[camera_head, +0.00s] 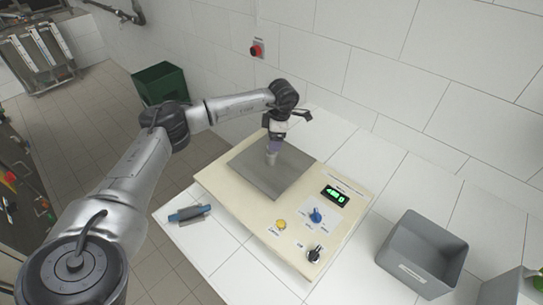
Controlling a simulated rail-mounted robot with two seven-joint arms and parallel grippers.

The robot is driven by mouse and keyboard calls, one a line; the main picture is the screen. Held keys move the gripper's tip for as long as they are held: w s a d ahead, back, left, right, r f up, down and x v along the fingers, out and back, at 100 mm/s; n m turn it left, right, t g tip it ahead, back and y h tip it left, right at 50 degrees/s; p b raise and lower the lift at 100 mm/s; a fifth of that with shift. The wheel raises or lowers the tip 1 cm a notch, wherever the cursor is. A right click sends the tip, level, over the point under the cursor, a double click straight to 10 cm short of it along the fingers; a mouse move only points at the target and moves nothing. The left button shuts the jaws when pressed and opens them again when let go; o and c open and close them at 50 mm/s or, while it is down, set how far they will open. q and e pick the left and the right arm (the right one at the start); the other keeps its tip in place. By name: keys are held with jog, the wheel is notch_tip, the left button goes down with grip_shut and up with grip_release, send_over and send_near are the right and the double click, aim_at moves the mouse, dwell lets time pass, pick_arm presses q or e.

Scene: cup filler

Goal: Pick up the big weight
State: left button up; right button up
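My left arm reaches in from the left, and its gripper (272,151) points down at the grey plate (290,181) of a cream scale. A small pale, greyish piece (270,159) shows at the fingertips, close to the plate. I cannot tell whether it is the big weight or part of the gripper, nor whether the fingers are closed on it. No other weight stands out on the plate. The scale's green display (335,194) is lit, its digits too small to read surely. My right gripper is not in view.
A blue and dark grey handheld object (189,213) lies on the white table left of the scale. A grey bin (421,254) stands at the right. A green crate (161,83) stands behind. A tiled wall with a red button (257,49) closes off the back.

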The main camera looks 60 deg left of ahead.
aim_at(271, 153)
pick_arm(q)
jog(key=shift+s+a+f, duration=0.1)
jog(key=shift+s+f, duration=0.05)
jog(key=shift+f, duration=1.15)
jog(key=shift+s+a+f, duration=0.1)
jog(key=shift+a+f, duration=0.05)
jog(key=shift+f, duration=1.15)
jog(key=shift+s+a+f, duration=0.1)
jog(key=shift+s+f, duration=0.05)
jog(key=shift+f, duration=1.15)
jog(key=shift+c, duration=0.4)
